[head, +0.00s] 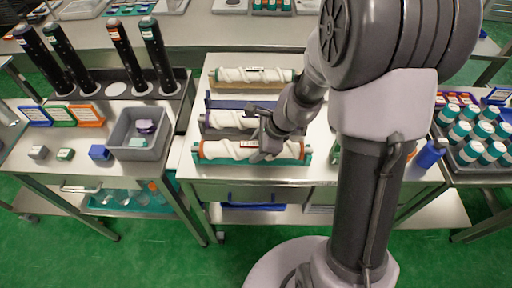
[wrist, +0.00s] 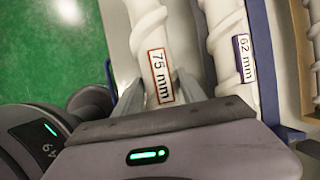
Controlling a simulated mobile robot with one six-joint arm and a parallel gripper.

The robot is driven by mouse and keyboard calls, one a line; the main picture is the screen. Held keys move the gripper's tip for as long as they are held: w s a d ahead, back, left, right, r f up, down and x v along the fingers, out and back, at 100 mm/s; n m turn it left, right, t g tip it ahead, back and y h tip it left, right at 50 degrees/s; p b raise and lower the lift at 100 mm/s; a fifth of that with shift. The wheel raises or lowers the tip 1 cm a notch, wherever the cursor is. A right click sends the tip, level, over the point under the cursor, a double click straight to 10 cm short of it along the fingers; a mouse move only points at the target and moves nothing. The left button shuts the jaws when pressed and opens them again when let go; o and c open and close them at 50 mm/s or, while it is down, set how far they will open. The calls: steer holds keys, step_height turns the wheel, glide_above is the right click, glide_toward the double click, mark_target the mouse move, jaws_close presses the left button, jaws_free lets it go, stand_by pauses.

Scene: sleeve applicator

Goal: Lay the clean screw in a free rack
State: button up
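A white screw with an orange-framed label (head: 221,150) lies across the teal rack (head: 307,156) at the table's front. In the wrist view this screw, marked 75 mm (wrist: 161,75), runs between my fingers. My gripper (head: 265,146) is low over its right half, one finger on each side; whether the fingers press on it is unclear. A third white screw (head: 250,75) lies at the back on a tan rack (head: 225,88).
On the left table stand a grey bin (head: 138,135) with small items, several dark cylinders (head: 125,52) and coloured label cards. A crate of white-and-teal bottles (head: 480,130) and a blue bottle (head: 431,152) are on the right. My arm hides the table's right part.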

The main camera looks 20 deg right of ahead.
steer(key=o, duration=0.4)
steer(key=shift+o, duration=0.2)
steer(key=shift+r, duration=0.1)
steer(key=p+v, duration=0.7)
steer(key=v, duration=0.4)
steer(key=s+a+r+n+t, duration=0.1)
steer(key=s+a+r+n, duration=0.25)
steer(key=r+n, duration=0.2)
steer(key=s+a+r+n, duration=0.2)
steer(key=s+r+n, duration=0.2)
steer(key=r, duration=0.3)
steer(key=s+a+r+n+t+h, duration=0.1)
steer(key=s+a+r+n, duration=0.1)
steer(key=s+r+n, duration=0.45)
step_height(320, 180, down, 7)
steer(key=s+b, duration=0.2)
steer(key=b, duration=0.4)
steer(key=shift+f+n+h, duration=0.2)
steer(key=shift+n+h, duration=0.1)
steer(key=shift+n, duration=0.1)
